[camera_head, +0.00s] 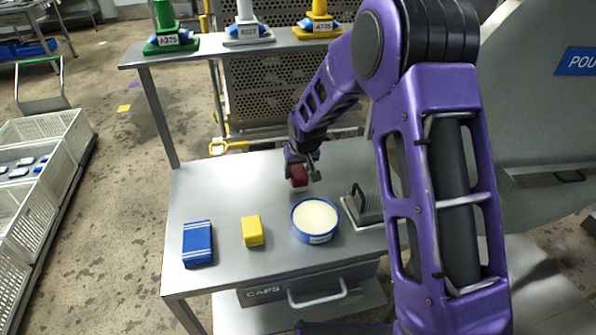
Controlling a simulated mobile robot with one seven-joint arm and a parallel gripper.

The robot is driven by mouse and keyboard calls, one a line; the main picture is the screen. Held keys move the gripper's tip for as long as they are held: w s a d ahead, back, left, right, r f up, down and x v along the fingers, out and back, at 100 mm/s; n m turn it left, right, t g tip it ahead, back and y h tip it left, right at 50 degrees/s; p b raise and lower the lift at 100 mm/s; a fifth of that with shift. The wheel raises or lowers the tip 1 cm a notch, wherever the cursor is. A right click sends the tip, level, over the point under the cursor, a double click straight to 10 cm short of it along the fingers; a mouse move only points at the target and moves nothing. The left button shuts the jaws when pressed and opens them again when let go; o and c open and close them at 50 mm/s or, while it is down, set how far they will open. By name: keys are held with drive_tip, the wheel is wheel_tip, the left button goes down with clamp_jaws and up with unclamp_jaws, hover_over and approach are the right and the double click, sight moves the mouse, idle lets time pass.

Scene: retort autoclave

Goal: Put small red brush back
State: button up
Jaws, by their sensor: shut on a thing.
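The small red brush (299,175) is a small red block-like thing at the back middle of the steel table (205,188). My gripper (300,162) is shut on it, reaching down from the purple arm. Its lower edge is close to the table top; I cannot tell whether it touches. The gripper's fingers are small and partly hidden by the wrist.
On the table are a blue pack (197,244), a yellow block (252,231), a round blue-rimmed tub (315,220) and a dark handled tool on a tray (365,205). A raised shelf (225,46) behind holds green, white and yellow stands.

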drive_tip(key=shift+f, duration=0.2)
drive_tip(key=o, duration=1.2)
drive_tip(key=shift+r, duration=0.15)
drive_tip(key=shift+r, duration=0.25)
drive_tip(key=v, duration=1.1)
drive_tip(key=shift+r+p, duration=0.3)
drive_tip(key=shift+p, duration=0.15)
drive_tip(key=shift+s+d, duration=0.1)
drive_tip(key=shift+s, duration=0.05)
